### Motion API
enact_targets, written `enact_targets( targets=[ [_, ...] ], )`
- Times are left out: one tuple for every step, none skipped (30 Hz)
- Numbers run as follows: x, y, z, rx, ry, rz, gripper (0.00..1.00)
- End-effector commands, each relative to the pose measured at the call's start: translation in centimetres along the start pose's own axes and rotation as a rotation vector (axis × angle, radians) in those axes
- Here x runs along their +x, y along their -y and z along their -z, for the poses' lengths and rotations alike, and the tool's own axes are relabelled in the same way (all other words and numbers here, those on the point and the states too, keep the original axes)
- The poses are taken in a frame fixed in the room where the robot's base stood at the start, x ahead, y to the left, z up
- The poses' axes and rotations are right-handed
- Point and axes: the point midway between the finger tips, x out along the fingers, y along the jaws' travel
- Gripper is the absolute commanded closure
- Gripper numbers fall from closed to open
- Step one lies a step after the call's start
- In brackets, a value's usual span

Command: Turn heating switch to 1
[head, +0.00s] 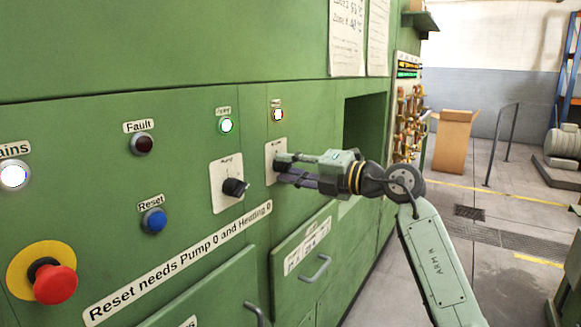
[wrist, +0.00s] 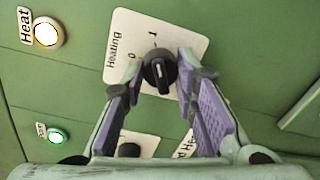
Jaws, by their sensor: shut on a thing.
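The heating switch is a black rotary knob (wrist: 160,72) with a white mark, on a white plate (wrist: 120,60) lettered "Heating", 0 and 1. In the wrist view the 1 is above the knob and the 0 is to its left. I cannot tell for sure which number the mark points at. My gripper (wrist: 161,76) has its two purple-padded fingers on either side of the knob, shut on it.
The black pump switch (head: 236,187) is left of my gripper. The heat lamp (head: 277,115) glows white above and the pump lamp (head: 226,125) glows green. A drawer handle (head: 316,269) sticks out below. A red emergency button (head: 55,284) is at lower left. Open floor lies right.

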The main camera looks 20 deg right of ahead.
Motion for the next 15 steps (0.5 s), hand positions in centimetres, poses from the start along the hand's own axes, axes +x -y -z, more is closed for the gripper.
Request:
enact_targets(
  targets=[
    [-0.06, -0.09, -0.15, 0.004, 0.004, -0.002, 1.00],
    [-0.06, -0.09, -0.15, 0.005, 0.004, -0.002, 1.00],
    [-0.06, -0.09, -0.15, 0.006, 0.004, -0.002, 1.00],
    [-0.05, -0.09, -0.14, 0.007, 0.004, -0.002, 1.00],
    [-0.05, -0.09, -0.14, 0.007, 0.004, -0.002, 1.00],
    [-0.05, -0.09, -0.14, 0.007, 0.004, -0.002, 1.00],
    [-0.05, -0.09, -0.14, 0.007, 0.004, -0.002, 1.00],
    [-0.05, -0.09, -0.14, 0.007, 0.004, -0.002, 1.00],
    [-0.05, -0.10, -0.14, 0.007, 0.004, -0.002, 1.00],
    [-0.05, -0.10, -0.14, 0.007, 0.004, -0.002, 1.00],
    [-0.05, -0.10, -0.14, 0.007, 0.004, -0.002, 1.00],
    [-0.05, -0.10, -0.14, 0.006, 0.004, -0.002, 1.00],
    [-0.05, -0.09, -0.14, 0.006, 0.004, -0.002, 0.71],
    [-0.05, -0.09, -0.13, 0.006, 0.003, -0.002, 0.69],
    [-0.04, -0.09, -0.12, 0.006, 0.003, -0.002, 0.67]
  ],
)
